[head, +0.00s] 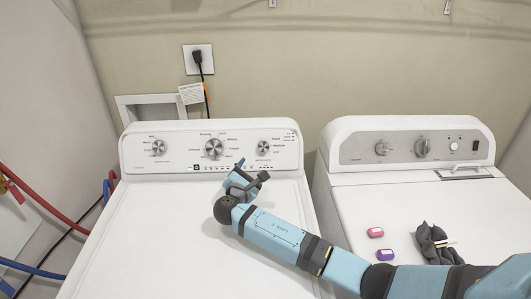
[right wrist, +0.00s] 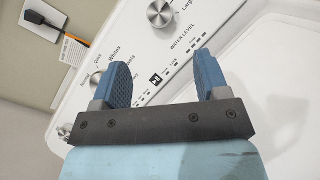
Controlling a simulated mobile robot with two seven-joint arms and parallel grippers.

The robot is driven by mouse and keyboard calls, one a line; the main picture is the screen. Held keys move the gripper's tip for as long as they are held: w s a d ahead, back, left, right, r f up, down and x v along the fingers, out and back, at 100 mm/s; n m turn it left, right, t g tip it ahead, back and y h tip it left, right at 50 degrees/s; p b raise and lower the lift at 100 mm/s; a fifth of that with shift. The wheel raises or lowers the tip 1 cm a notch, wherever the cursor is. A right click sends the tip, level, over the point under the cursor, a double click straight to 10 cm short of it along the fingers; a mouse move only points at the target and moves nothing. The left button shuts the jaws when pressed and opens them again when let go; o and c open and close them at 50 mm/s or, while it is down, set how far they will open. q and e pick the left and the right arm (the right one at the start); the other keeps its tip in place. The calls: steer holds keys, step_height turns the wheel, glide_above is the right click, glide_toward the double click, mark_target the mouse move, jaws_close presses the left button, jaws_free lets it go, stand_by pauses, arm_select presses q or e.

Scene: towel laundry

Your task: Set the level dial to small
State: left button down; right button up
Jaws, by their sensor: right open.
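The level dial (head: 264,146) is the silver right-hand knob on the left machine's control panel. In the right wrist view the level dial (right wrist: 161,13) stands beyond my fingertips, above the "WATER LEVEL" print, with "Large" readable at its right. I cannot tell which setting it points to. My right gripper (head: 251,170) is open and empty, just in front of the panel, below and left of the dial. In the wrist view the two blue fingers of the right gripper (right wrist: 162,60) are spread apart, with bare panel between them. My left gripper is out of view.
The middle dial (head: 214,147) and left dial (head: 158,147) share the panel. The white lid (head: 160,220) below is clear apart from my arm.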

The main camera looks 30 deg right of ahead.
mark_target(264, 146)
steer(key=b+x, duration=0.6)
steer(key=x, duration=0.5)
steer(key=shift+w+d+f+b, duration=0.1)
steer(key=shift+w+d+b, duration=0.1)
steer(key=shift+d+b, duration=0.1)
steer(key=shift+w+d, duration=0.45)
steer(key=shift+r, duration=0.2)
steer(key=c, duration=0.9)
